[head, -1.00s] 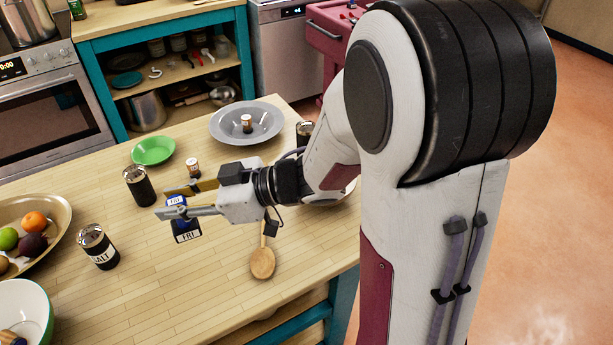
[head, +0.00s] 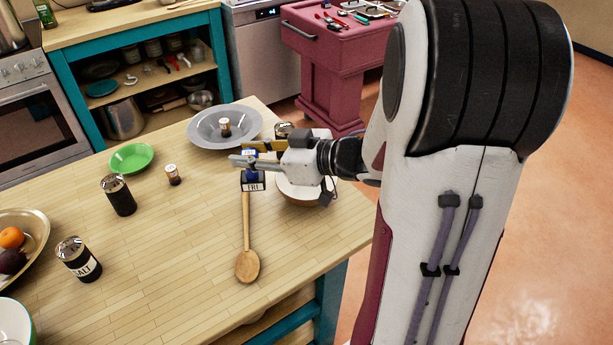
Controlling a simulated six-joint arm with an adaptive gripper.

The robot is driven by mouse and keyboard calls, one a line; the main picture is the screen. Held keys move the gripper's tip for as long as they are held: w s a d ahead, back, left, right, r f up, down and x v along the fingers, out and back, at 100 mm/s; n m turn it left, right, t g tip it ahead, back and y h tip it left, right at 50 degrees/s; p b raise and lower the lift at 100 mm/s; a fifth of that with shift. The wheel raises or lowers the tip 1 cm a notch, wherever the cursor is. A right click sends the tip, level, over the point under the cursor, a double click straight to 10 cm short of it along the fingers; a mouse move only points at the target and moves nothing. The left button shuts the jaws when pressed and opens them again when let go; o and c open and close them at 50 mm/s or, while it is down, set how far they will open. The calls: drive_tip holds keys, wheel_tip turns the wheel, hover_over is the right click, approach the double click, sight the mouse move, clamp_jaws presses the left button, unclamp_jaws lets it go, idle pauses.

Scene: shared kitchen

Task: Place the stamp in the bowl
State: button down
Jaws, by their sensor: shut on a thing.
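My gripper (head: 243,157) is shut on a dark blue stamp with a white "FRI" label (head: 253,187), which hangs below the fingers. The stamp appears above the table, over the handle end of the wooden spoon. A pale round bowl with a brownish side (head: 306,194) is just right of the stamp, partly hidden by my gripper. A small green bowl (head: 132,158) stands to the left. A wide grey dish (head: 206,131) behind my gripper holds a small brown-and-white jar. A white bowl with a green rim (head: 14,325) is cut off at the lower left.
A wooden spoon (head: 247,265) lies in front of my gripper. A dark shaker (head: 119,196), a salt shaker (head: 78,260) and a small jar (head: 173,175) stand to the left. A fruit platter (head: 38,225) is at the left edge.

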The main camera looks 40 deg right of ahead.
drive_tip(key=s+d+r+m+t+h, duration=0.1)
drive_tip(key=d+m+h, duration=0.2)
drive_tip(key=d, duration=1)
drive_tip(key=shift+r+h, duration=0.2)
drive_tip(key=shift+h, duration=0.1)
drive_tip(key=shift+f, duration=0.15)
drive_tip(key=shift+f, duration=2.8)
drive_tip(key=shift+f, duration=0.1)
drive_tip(key=shift+f, duration=2)
drive_tip(key=shift+f, duration=0.55)
